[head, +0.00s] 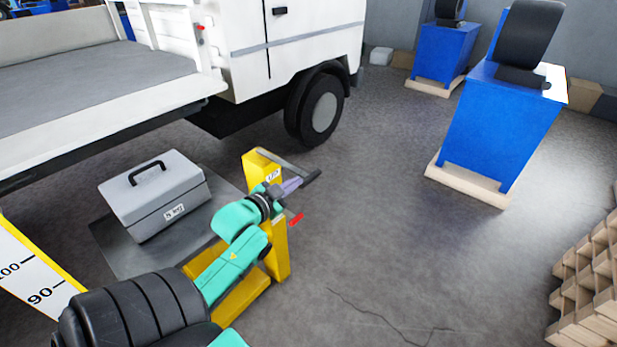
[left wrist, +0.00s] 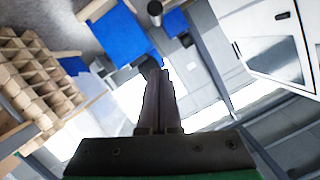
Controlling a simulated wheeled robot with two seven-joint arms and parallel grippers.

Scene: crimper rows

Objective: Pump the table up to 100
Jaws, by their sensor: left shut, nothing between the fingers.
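The lift table (head: 118,248) is a dark grey plate bearing a grey toolbox (head: 165,195) with a black handle. A yellow post (head: 280,250) stands at its right end, with a grey pump lever (head: 282,162) ending in a black grip. A white scale (head: 30,278) at the left shows 90 and 100; no pointer against it is visible. My left gripper (head: 298,184) is shut and empty, just below the lever near its grip; whether they touch I cannot tell. Its closed fingers (left wrist: 160,75) fill the middle of the left wrist view. My right gripper is out of view.
A small red part (head: 296,219) sticks out from the post below my gripper. A white truck (head: 290,60) stands behind the table. Blue cabinets (head: 500,125) stand on the right, and stacked wooden pallets (head: 590,285) at lower right. The floor between is clear.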

